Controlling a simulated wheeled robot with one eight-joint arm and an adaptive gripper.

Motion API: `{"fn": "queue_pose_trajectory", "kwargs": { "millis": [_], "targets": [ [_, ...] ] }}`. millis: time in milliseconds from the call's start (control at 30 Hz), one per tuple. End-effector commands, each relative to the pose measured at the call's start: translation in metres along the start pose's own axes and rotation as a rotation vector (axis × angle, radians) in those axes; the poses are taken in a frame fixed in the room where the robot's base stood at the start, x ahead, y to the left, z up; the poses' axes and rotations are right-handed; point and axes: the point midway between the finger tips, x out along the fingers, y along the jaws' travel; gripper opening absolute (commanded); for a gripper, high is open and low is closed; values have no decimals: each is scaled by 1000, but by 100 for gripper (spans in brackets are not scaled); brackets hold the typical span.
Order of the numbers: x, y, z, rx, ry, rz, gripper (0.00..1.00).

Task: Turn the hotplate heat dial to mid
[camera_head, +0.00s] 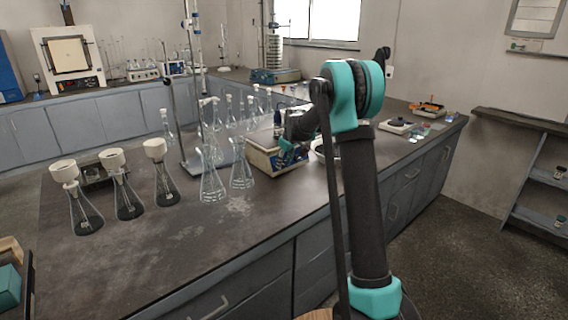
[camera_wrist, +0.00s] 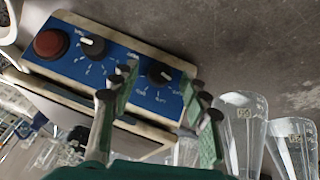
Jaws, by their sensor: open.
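The hotplate (camera_head: 262,158) is a cream box with a blue front panel on the bench, partly hidden by my gripper (camera_head: 290,152) in the head view. In the wrist view, its blue panel (camera_wrist: 112,60) carries a red button and two black dials with white pointer marks. The labels are too small to read, so I cannot tell which dial is for heat. My gripper (camera_wrist: 160,82) is open, its green-padded fingers on either side of the dial farther from the red button (camera_wrist: 161,72). I cannot tell whether they touch it. The other dial (camera_wrist: 92,45) stands clear.
Clear glass flasks (camera_head: 212,186) stand close in front of the hotplate; glassware (camera_wrist: 243,125) also shows right of my fingers. A metal stand (camera_head: 183,125) rises behind. Several funnel-topped flasks (camera_head: 127,198) stand to the left. The front bench top (camera_head: 190,238) is clear.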

Motion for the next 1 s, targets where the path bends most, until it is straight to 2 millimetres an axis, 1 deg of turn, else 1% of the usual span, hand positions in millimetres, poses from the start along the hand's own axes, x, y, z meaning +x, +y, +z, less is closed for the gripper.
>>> {"fn": "queue_pose_trajectory", "kwargs": {
  "millis": [33,167,433,467,800,833,1000],
  "targets": [
    [4,0,0,0,0,0,46],
    [10,0,0,0,0,0,46],
    [12,0,0,0,0,0,46],
    [12,0,0,0,0,0,44],
    [11,0,0,0,0,0,1],
    [11,0,0,0,0,0,0],
    [11,0,0,4,1,-5,0]
  ]
}}
